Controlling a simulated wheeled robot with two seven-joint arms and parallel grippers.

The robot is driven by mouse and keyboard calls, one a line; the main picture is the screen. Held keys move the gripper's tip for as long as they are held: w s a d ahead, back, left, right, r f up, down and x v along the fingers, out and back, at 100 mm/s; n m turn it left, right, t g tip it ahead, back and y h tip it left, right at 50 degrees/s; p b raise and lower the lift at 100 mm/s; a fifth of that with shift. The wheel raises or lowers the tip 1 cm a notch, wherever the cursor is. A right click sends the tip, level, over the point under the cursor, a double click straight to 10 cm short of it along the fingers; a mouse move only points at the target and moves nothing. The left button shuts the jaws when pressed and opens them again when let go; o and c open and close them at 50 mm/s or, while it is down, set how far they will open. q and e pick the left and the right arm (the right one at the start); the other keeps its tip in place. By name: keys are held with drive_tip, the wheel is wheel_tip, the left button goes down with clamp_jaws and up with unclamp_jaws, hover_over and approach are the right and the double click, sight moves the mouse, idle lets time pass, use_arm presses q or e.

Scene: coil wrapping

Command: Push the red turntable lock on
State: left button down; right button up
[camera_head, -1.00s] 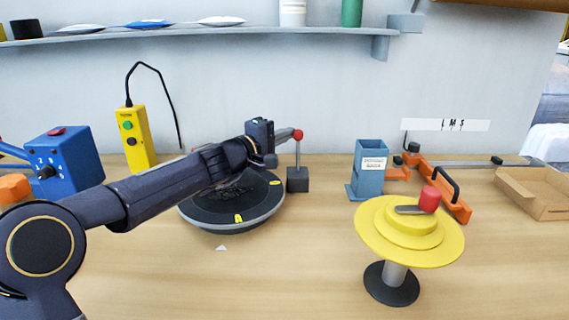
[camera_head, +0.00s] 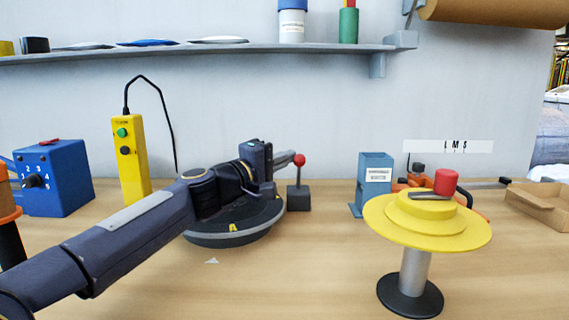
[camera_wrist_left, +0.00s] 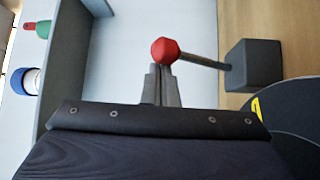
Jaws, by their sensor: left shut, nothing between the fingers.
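The red lock knob (camera_head: 299,160) is a ball on top of a thin lever that stands about upright from a dark grey block (camera_head: 298,198). The block is beside the dark round turntable (camera_head: 228,236), at its right. My left gripper (camera_head: 288,158) reaches over the turntable, shut and empty, with its tips at the left side of the knob. In the left wrist view the red knob (camera_wrist_left: 165,50) is right at the fingertips (camera_wrist_left: 160,78); I cannot tell if they touch. My arm hides part of the turntable. My right gripper is not in view.
A yellow button box (camera_head: 129,160) and a blue dial box (camera_head: 55,178) stand at the left. A blue-grey holder (camera_head: 374,185) and a yellow round stand (camera_head: 428,228) are at the right. The front middle of the table (camera_head: 280,290) is clear.

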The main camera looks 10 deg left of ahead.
use_arm(q)
drive_tip(key=shift+s+f, duration=0.1)
idle(0.6)
drive_tip(key=b+v, duration=0.1)
drive_tip(key=v, duration=0.7)
drive_tip(key=shift+b, duration=0.35)
